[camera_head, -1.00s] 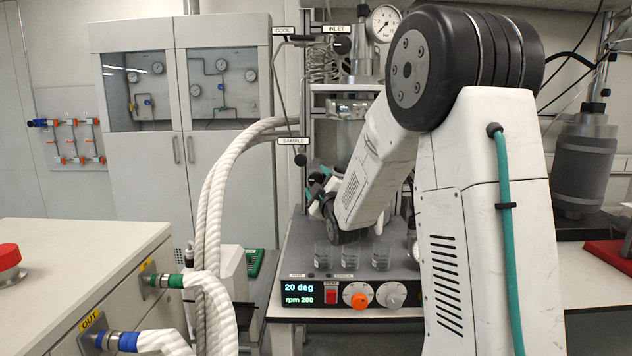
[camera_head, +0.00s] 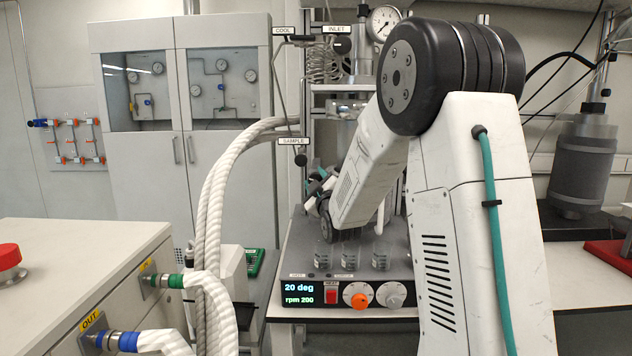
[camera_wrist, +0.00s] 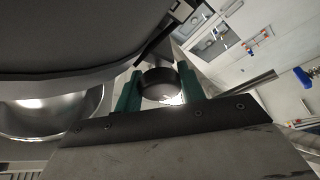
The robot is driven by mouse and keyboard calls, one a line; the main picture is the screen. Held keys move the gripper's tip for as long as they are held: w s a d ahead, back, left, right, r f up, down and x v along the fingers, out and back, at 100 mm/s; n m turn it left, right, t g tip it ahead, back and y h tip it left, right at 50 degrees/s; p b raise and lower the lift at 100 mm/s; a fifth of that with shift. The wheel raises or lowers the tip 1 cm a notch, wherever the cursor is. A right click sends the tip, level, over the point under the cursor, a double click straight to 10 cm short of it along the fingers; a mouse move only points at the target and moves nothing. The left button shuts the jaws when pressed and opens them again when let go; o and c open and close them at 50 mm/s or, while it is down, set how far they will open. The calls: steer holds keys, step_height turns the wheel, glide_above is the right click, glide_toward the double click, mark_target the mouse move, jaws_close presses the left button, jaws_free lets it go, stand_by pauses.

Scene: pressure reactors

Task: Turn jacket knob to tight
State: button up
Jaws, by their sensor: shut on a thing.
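In the wrist view, my gripper (camera_wrist: 160,92) has its two green fingers on either side of a dark round knob (camera_wrist: 158,77) and is shut on it. I take this to be the jacket knob; no label or tightness mark is readable on it. A large dark rounded body fills the upper left of that view, with a shiny metal bowl-like part (camera_wrist: 45,115) below it. In the head view, my arm covers the reactor's lower part, and the knob and fingertips cannot be made out.
White hoses (camera_head: 212,205) rise on the left from the bench cabinet (camera_head: 85,235). Rods and a coil (camera_head: 322,65) stand behind my arm. A grey vessel (camera_head: 580,165) is at the right.

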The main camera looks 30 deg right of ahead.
steer(key=o, duration=1)
steer(key=shift+c, duration=0.2)
steer(key=v, duration=0.8)
